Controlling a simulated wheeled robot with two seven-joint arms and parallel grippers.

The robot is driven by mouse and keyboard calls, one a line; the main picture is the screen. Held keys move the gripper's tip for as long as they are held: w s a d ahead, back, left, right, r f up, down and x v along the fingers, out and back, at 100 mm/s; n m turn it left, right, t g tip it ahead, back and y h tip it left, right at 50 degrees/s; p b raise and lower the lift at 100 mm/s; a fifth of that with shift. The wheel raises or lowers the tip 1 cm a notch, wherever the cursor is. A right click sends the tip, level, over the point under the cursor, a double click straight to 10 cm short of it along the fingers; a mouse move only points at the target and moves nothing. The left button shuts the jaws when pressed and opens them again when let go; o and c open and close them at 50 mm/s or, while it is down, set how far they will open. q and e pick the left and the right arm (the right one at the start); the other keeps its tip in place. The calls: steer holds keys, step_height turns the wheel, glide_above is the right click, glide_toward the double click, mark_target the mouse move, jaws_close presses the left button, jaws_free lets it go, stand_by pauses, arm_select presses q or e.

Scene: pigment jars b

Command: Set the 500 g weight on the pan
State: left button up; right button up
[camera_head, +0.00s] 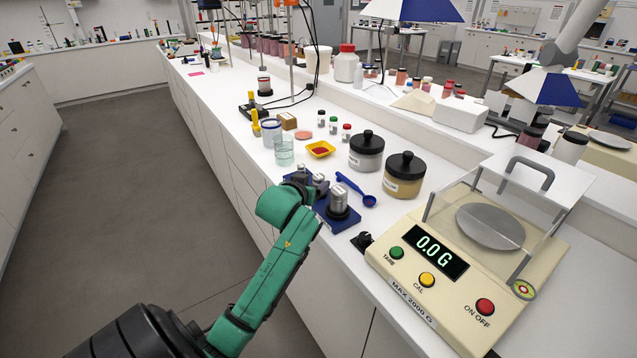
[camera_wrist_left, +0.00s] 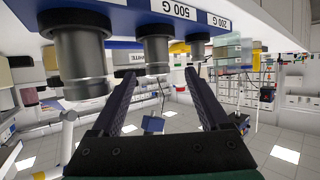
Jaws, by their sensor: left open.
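The 500 g weight (camera_head: 320,183) is the middle one of three metal weights in a blue stand (camera_head: 345,220). In the left wrist view, seen upside down, this weight (camera_wrist_left: 155,52) is by the 500 G label. My left gripper (camera_wrist_left: 160,76) is open, its fingertips near the weight's knob end on either side, not clamped on it. In the head view its fingers are hidden behind my green wrist. The round grey pan (camera_head: 490,226) is empty inside the cream balance's clear shield, under a white lid (camera_head: 535,178) with a grey handle. The display (camera_head: 436,250) reads 0.0 G.
A larger weight (camera_head: 339,198) and a smaller one (camera_head: 300,173) flank the 500 g weight.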

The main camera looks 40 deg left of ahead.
mark_target(317, 180)
arm_select(q)
steer(key=p+x, duration=0.1)
steer(key=x, duration=0.4)
steer(key=shift+w+d, duration=0.1)
steer(key=shift+w, duration=0.15)
steer(key=shift+s+r, duration=0.1)
steer(key=shift+s, duration=0.05)
jaws_close()
stand_by(0.8)
